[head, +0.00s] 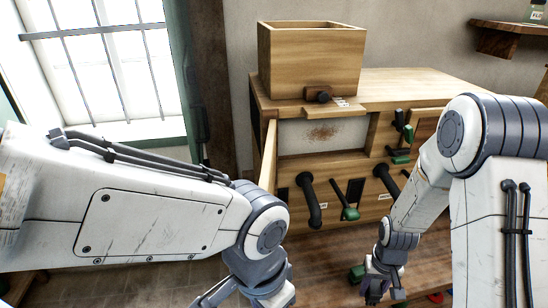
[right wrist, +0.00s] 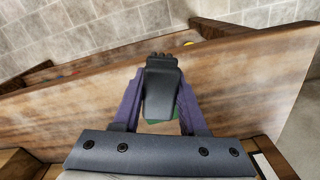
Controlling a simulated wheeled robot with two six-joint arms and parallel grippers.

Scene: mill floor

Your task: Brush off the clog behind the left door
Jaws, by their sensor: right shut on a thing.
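The left door (head: 268,155) of the wooden mill cabinet stands open, seen nearly edge-on. Behind it is a pale panel with a brown, speckled clog (head: 322,132) on it. My right gripper (head: 375,289) is low in front of the cabinet, below and right of the clog and well apart from it. In the right wrist view it is shut on a dark brush-like tool (right wrist: 161,90) with a knobby end; a bit of green shows under it. My left gripper (head: 240,298) is at the bottom edge, partly cut off, so its jaws cannot be judged.
A wooden hopper box (head: 312,62) stands on the cabinet top (head: 420,84). Black curved pipes (head: 311,200) and green-handled levers (head: 349,212) stick out of the front below the opening. A wooden board (right wrist: 80,95) lies under my right gripper. A barred window (head: 105,65) is at the left.

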